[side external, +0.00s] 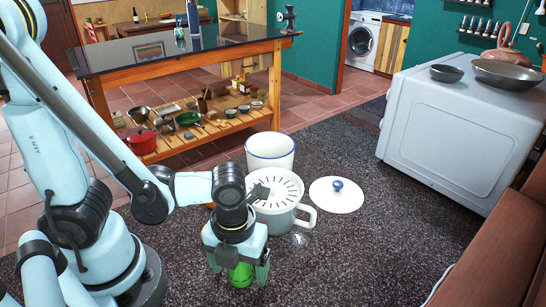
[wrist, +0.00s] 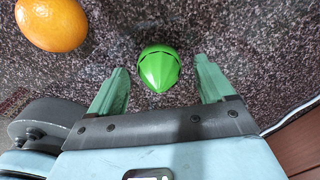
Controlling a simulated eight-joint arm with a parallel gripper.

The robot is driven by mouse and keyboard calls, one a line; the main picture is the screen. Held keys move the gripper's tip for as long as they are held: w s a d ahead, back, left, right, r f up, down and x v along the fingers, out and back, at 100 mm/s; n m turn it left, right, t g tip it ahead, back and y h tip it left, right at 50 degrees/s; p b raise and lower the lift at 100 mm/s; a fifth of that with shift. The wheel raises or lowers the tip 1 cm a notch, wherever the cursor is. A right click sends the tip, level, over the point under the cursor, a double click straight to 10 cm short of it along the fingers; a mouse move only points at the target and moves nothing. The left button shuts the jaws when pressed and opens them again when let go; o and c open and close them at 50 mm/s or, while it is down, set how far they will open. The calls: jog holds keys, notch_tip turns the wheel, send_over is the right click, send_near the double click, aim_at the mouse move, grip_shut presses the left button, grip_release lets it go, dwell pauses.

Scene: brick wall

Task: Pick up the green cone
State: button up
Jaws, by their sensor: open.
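The green cone (wrist: 159,68) is on the dark speckled carpet, its pointed end toward the bottom of the wrist view. My gripper (wrist: 160,75) is open, with one finger on each side of the cone and a visible gap to both. In the side view my gripper (side external: 238,275) points down over the cone (side external: 241,275), which shows partly between the fingers. I cannot tell the exact height of the fingertips above the carpet.
An orange (wrist: 52,24) lies close by at the upper left of the wrist view. A white pot with a slotted top (side external: 278,192), a white container (side external: 270,150) and a blue-knobbed lid (side external: 337,195) are behind my gripper. Carpet to the right is clear.

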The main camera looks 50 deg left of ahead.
jog(key=shift+f, duration=0.15)
jog(key=c, duration=1.1)
